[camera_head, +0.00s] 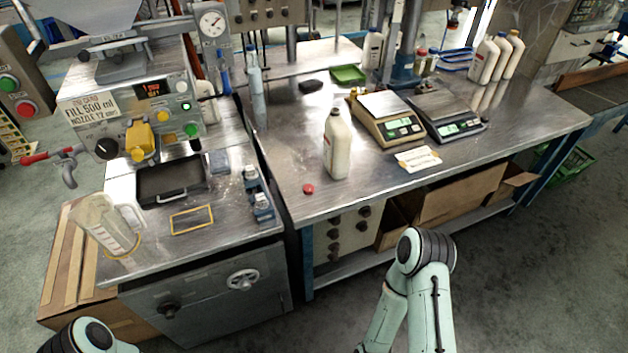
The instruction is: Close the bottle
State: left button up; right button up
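A white bottle (338,150) stands upright on the steel table, left of the scales. Its neck shows no coloured cap. A small red cap (308,189) lies on the table near the front left edge, in front of and left of the bottle, apart from it. Only links of my two arms show, at the bottom left and bottom centre-right. Neither gripper is in view.
Two scales (388,118) (447,115) stand right of the bottle, with a paper label (418,159) before them. Several capped bottles (497,57) stand at the back right. The filling machine (130,110) and a clear measuring jug (107,226) are on the left. Table around the cap is clear.

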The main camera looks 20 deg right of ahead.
aim_at(338, 135)
jog(key=l+u, duration=0.5)
jog(key=l, duration=0.2)
jog(key=l+u, duration=0.45)
jog(key=l, duration=0.25)
